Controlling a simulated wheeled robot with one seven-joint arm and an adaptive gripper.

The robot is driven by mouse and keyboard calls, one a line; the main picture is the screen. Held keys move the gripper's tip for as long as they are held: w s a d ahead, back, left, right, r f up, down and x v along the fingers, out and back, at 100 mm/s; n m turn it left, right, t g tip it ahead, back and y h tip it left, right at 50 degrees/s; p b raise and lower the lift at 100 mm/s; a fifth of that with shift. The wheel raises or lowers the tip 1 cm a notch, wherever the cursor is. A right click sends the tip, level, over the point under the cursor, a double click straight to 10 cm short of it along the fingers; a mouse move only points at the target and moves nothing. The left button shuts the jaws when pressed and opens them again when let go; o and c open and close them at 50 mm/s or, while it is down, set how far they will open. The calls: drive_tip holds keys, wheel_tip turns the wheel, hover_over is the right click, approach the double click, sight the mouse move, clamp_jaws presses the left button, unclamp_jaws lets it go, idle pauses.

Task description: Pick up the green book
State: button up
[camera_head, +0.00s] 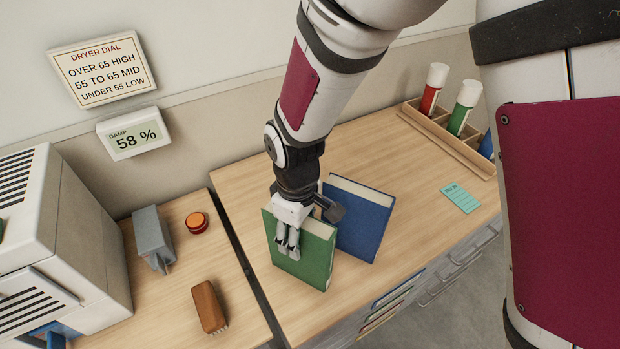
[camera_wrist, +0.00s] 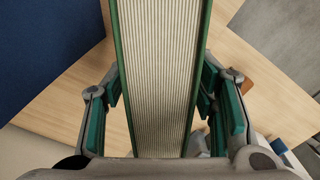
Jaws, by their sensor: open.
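The green book (camera_head: 305,254) stands upright on the wooden table, in front of and to the left of a blue book (camera_head: 358,222). My gripper (camera_head: 287,247) is at the green book's top edge, pointing down, with one finger showing in front of its cover. In the wrist view the green book (camera_wrist: 158,70) runs between the two open fingers, its ridged page edges facing the camera. A gap shows between each finger and the covers near the pads. The far finger is hidden behind the book in the head view.
The blue book stands close behind the green one; it also shows in the wrist view (camera_wrist: 45,50). A wooden rack (camera_head: 445,138) with capped tubes stands at the back right. A teal card (camera_head: 460,197) lies to the right. A brush (camera_head: 209,307) and orange button (camera_head: 197,222) are on the left table.

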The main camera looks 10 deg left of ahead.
clamp_jaws()
drive_tip(key=shift+r, duration=0.2)
